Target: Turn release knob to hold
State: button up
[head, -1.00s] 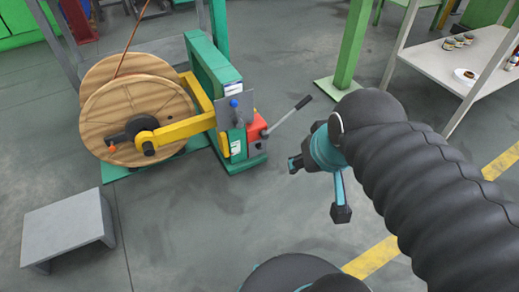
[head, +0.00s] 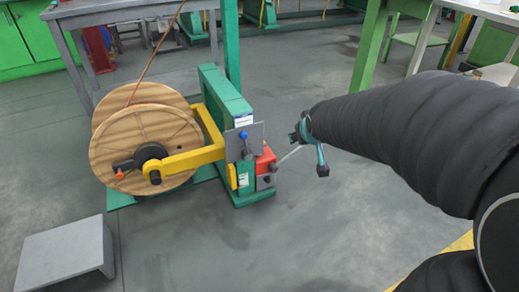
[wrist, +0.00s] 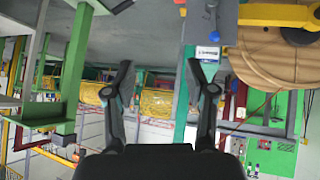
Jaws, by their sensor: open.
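A blue knob (head: 244,135) stands on a grey plate (head: 254,142) on the green take-up stand (head: 229,108). A dark knob (head: 270,168) sits on the red and grey box (head: 265,172) beside it. I cannot tell which is the release knob; no hold mark is readable. A lever (head: 290,153) rises from the box, its grip hidden behind my gripper (head: 307,154). My gripper is open and empty, right of the box and apart from both knobs. In the upside-down wrist view, its fingers (wrist: 161,82) are spread, and the blue knob (wrist: 211,6) shows at the top edge.
A wooden reel (head: 140,145) with a yellow arm (head: 192,159) stands left of the green stand. A grey step (head: 62,262) lies at the lower left. A green post (head: 369,48) and a table stand behind my arm. The floor in front of the stand is clear.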

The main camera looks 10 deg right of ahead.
jog(key=w+d+f+n+t+y+b, duration=0.2)
jog(key=w+f+n+t+b, duration=0.15)
jog(key=w+f, duration=1.9)
jog(key=t+y+b, duration=0.2)
jog(key=t, duration=0.1)
send_near(268, 182)
jog(key=d+r, duration=0.3)
jog(key=r, duration=0.6)
jog(key=s+f+t+y, duration=0.2)
jog(key=s+f, duration=0.2)
jog(key=f, duration=0.7)
jog(key=shift+n, duration=0.25)
jog(key=x, duration=0.4)
jog(key=b+x, duration=0.1)
jog(key=x, duration=0.4)
jog(key=b+x, duration=0.1)
jog(key=x, duration=0.3)
jog(key=shift+w+a, duration=0.2)
jog(key=shift+a, duration=0.2)
grip_shut()
